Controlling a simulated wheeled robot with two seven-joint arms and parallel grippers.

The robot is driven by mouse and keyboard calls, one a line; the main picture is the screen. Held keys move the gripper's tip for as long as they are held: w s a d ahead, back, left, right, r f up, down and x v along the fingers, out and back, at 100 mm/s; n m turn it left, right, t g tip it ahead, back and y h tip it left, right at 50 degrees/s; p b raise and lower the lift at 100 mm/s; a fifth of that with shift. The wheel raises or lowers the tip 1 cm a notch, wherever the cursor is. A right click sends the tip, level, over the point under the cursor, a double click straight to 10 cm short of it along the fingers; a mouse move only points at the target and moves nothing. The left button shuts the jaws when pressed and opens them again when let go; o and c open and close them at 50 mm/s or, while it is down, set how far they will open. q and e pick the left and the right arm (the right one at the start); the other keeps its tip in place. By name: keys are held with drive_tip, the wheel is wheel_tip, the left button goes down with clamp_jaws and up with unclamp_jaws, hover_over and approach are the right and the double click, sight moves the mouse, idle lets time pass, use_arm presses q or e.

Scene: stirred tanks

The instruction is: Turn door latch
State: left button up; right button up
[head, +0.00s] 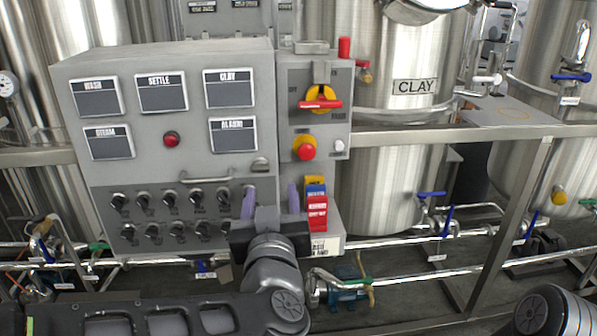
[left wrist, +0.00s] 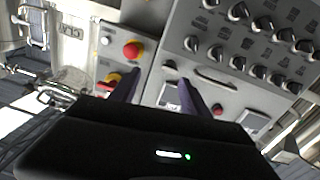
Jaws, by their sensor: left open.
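The grey control cabinet (head: 165,60) fills the left half of the head view. A small grey door latch (head: 260,164) sits near the right edge of its door, right of a bar handle (head: 206,179). In the left wrist view the small pale part between the fingertips looks like the latch (left wrist: 171,66). My left gripper (head: 271,198) is open, its two purple-grey fingers apart and pointing up towards the cabinet. In the head view they are below the latch; I see no contact. My right gripper is out of view.
Right of the door, a side panel holds a red and yellow rotary switch (head: 321,102) and a red stop button (head: 305,148). Below are coloured tags (head: 316,205). Several black knobs (head: 170,200) line the door's lower part. Pipes (head: 400,240) and a CLAY tank (head: 385,190) stand at right.

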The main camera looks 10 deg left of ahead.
sight(260, 171)
use_arm(q)
drive_tip(key=shift+s+a+r+m+y, duration=0.15)
drive_tip(key=shift+a+m+y, duration=0.1)
drive_tip(key=shift+a, duration=0.15)
drive_tip(key=shift+s+a+f+m+y, duration=0.15)
drive_tip(key=shift+a+y, duration=0.1)
drive_tip(key=shift+a, duration=0.15)
drive_tip(key=shift+r, duration=0.1)
drive_tip(key=shift+w, duration=0.1)
drive_tip(key=x, duration=0.7)
drive_tip(key=shift+w+a+b, duration=0.15)
drive_tip(key=shift+w+b, duration=0.15)
clamp_jaws()
